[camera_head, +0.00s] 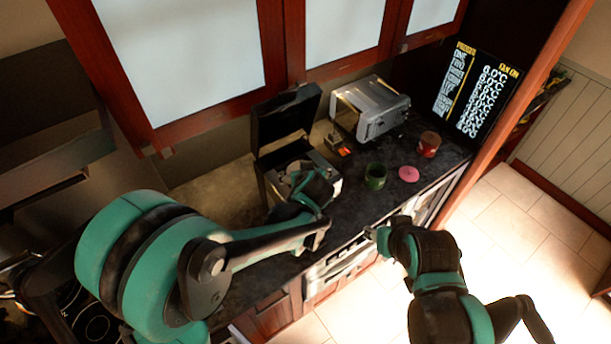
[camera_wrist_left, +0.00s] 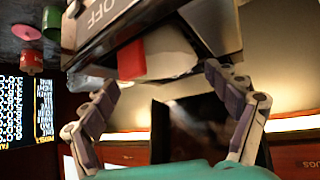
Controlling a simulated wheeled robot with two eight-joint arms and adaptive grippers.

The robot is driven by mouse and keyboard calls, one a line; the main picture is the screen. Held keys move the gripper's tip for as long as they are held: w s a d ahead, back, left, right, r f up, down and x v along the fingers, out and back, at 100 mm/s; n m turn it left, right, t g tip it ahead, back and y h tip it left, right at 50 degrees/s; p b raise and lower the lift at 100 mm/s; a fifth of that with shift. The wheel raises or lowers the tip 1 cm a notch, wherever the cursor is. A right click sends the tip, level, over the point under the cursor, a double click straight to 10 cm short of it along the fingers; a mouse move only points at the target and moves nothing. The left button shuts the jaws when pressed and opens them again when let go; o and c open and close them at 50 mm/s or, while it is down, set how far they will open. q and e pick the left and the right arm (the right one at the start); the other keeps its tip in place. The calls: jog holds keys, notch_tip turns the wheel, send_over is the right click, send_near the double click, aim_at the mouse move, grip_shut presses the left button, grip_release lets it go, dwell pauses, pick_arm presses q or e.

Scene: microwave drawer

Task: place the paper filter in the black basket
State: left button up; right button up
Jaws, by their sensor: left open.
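A coffee machine (camera_head: 278,186) stands on the dark counter with its black lid (camera_head: 285,122) raised. My left gripper (camera_head: 312,188) is over its open top and hides much of the inside. In the left wrist view my left gripper (camera_wrist_left: 163,78) is open, its two fingers wide apart. A pale, white rounded surface (camera_wrist_left: 172,52), which looks like the paper filter, shows between and beyond the fingers, beside a red part (camera_wrist_left: 131,60) and a dark panel marked OFF. I cannot make out the black basket clearly. My right gripper (camera_head: 374,233) is near the counter's front edge, away from the machine; its jaws are too small to read.
A silver toaster-like appliance (camera_head: 370,108) stands right of the machine. A green jar (camera_head: 375,177), a pink lid (camera_head: 409,174) and a red jar (camera_head: 428,143) are farther right. Wall cabinets (camera_head: 180,60) hang above.

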pick_arm(q)
jog(key=v, duration=1.1)
jog(key=s+a+m+g+h, duration=0.1)
jog(key=s+a+g, duration=0.1)
jog(key=s+a, duration=1.3)
jog(key=a, duration=0.3)
jog(key=shift+a+f+m, duration=0.2)
jog(key=shift+a+m, duration=0.1)
jog(key=shift+a, duration=0.1)
jog(key=shift+a, duration=0.1)
jog(key=shift+f, duration=0.1)
notch_tip(320, 180, down, 30)
jog(key=b, duration=3)
jog(key=shift+f, duration=0.15)
